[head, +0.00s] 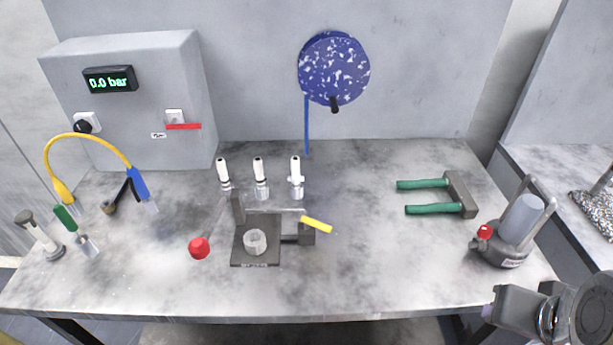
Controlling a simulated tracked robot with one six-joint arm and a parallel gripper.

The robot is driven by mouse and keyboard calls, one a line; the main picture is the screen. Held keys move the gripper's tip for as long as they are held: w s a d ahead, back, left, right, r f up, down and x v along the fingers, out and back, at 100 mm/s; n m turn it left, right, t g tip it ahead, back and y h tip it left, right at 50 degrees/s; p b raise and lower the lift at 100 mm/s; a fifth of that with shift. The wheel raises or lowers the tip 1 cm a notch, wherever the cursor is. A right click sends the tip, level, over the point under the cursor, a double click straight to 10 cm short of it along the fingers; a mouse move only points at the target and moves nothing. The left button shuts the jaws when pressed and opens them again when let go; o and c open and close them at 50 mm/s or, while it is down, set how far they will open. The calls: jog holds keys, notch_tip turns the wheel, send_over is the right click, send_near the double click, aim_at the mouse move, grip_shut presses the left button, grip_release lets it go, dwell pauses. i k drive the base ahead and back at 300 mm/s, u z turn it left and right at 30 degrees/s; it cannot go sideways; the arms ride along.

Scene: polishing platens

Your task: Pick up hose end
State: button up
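A yellow hose (92,137) arches above the left side of the bench. Its left end has a yellow fitting (62,190). Its right end has a blue fitting (138,184) with a clear tip pointing down. I cannot tell which of these is the hose end meant. A thin blue strip (306,128) hangs below the blue speckled disc (334,68) on the back wall; I cannot tell whether it is a hose. Grey parts of my arm show at the lower right, far from the yellow hose. No gripper fingers can be made out.
A grey box with a 0.0 bar display (108,79) stands at the back left. A dark fixture (256,260), a red knob (199,247), white-topped bottles (258,172), a green-handled tool (430,208) and a grey canister (510,235) occupy the bench. The front right-centre is clear.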

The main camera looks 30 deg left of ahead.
aim_at(296, 179)
jog(key=z, duration=0.05)
jog(key=k, duration=1.45)
jog(key=u, duration=1.45)
jog(key=i, duration=1)
